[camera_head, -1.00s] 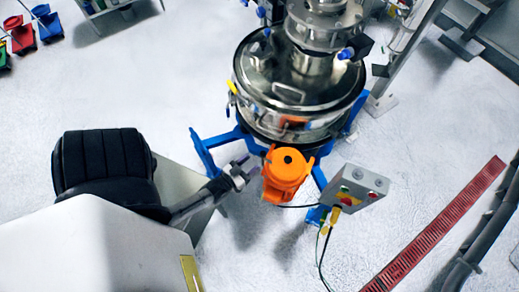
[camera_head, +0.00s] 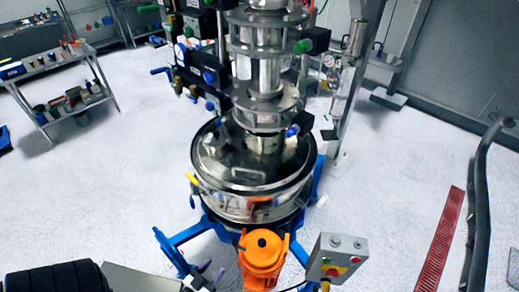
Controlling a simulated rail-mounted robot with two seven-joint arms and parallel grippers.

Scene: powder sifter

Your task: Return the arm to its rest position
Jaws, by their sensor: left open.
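The powder sifter (camera_head: 252,170) is a shiny steel drum machine on a blue frame (camera_head: 178,238), with an orange motor unit (camera_head: 262,262) at its front. My left arm shows only in part at the bottom left, as a black ribbed joint. My left gripper (camera_head: 212,273) is at the bottom edge, just left of the orange unit and in front of the blue frame. It is open, small in the picture and partly cut off, with nothing seen in it. My right gripper is not in view.
A grey control box (camera_head: 337,257) with buttons stands right of the orange unit. A red floor grate (camera_head: 441,243) and dark pipes (camera_head: 479,215) lie at the right. A steel cart (camera_head: 62,92) with small items stands at the back left. White floor is clear left of the sifter.

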